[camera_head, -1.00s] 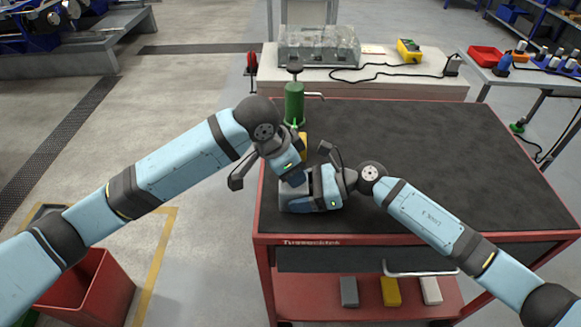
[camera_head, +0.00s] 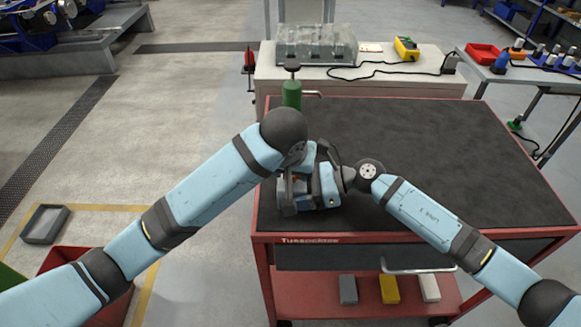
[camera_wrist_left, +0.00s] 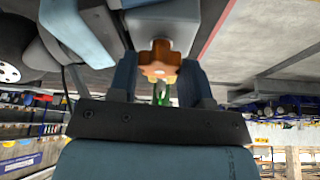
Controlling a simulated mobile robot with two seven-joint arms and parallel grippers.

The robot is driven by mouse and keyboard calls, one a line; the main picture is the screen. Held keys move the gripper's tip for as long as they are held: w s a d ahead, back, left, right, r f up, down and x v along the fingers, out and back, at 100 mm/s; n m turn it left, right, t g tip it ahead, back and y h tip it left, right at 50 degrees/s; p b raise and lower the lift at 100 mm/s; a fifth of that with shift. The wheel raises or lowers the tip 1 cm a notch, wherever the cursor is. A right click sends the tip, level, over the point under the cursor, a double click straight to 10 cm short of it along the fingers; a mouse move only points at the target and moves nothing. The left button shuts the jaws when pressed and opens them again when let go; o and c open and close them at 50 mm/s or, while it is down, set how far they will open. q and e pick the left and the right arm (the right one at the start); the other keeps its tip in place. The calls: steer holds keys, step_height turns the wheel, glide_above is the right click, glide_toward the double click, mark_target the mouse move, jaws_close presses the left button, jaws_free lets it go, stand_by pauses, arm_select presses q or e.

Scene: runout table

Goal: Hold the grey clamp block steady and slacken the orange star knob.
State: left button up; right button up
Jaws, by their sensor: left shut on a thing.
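The orange star knob (camera_wrist_left: 158,62) is between the two fingers of my left gripper (camera_wrist_left: 159,80) in the left wrist view. My left gripper is shut on it. The grey clamp block (camera_wrist_left: 180,22) is right behind the knob, and its side also shows in the head view (camera_head: 286,197) near the table's left front edge. My right gripper (camera_head: 312,187) is at the block from the right, with blue fingers beside it. Its grip is partly hidden, so I cannot tell whether it is shut. My left wrist hides most of the knob in the head view.
The dark table top (camera_head: 430,160) is clear to the right and behind. A green cylinder (camera_head: 291,94) stands at its back left corner. Grey, yellow and white blocks (camera_head: 389,290) lie on the lower shelf. A red bin (camera_head: 75,290) is on the floor at left.

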arm_select(q)
steer(key=shift+n+y, duration=0.5)
steer(key=shift+n, duration=0.8)
steer(key=o, duration=0.9)
steer(key=shift+o, duration=0.2)
steer(key=shift+d, duration=0.1)
steer(key=v, duration=0.4)
steer(key=shift+w+d+r, duration=0.1)
steer(key=shift+d+r, duration=0.05)
steer(key=shift+r, duration=0.2)
steer(key=v, duration=0.7)
steer(key=shift+s, duration=0.25)
